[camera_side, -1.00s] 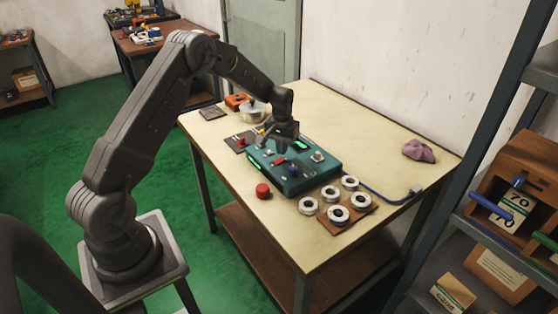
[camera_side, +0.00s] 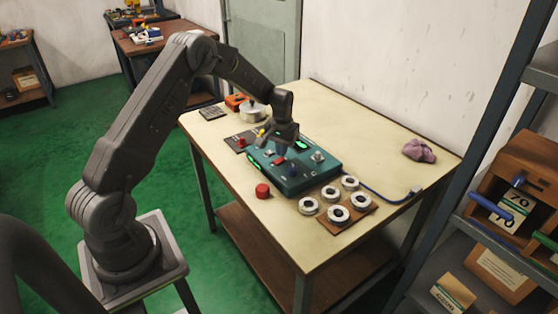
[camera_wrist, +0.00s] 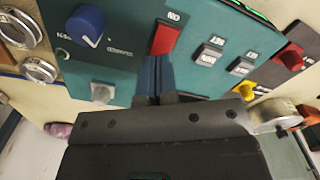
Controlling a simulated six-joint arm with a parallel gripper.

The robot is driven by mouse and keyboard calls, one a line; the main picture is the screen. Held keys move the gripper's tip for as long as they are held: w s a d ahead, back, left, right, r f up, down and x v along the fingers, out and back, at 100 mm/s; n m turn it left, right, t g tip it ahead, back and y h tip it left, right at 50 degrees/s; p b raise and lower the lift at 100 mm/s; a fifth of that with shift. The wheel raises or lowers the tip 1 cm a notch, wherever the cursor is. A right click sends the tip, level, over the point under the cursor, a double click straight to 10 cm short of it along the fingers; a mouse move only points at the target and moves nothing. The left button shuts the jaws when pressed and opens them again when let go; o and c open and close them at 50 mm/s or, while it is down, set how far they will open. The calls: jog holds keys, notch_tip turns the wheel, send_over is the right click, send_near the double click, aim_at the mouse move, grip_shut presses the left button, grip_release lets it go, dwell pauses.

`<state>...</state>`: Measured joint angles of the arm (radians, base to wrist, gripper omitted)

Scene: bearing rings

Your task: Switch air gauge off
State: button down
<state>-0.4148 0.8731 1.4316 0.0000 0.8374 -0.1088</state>
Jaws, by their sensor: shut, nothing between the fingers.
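The air gauge is a teal box (camera_side: 310,180) on the table, with green lit displays; its panel (camera_wrist: 130,22) fills the top of the wrist view. A red rocker switch (camera_wrist: 166,39) sits on the panel beside the label "ON". It also shows in the side view (camera_side: 278,161). My gripper (camera_wrist: 157,62) is shut and empty. Its blue fingertips are at the lower edge of the red switch in the wrist view; I cannot tell whether they touch it. A blue knob (camera_wrist: 86,24) and two grey buttons (camera_wrist: 208,55) flank the switch.
Several bearing rings (camera_side: 338,215) lie at the front right, some on a brown board. A red round piece (camera_side: 262,190) lies in front of the box. A silver pot (camera_side: 254,112) stands behind.

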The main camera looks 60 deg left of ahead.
jog(key=shift+f, duration=1.1)
dwell(0.6)
jog(key=shift+r, duration=0.1)
jog(key=shift+r, duration=3.5)
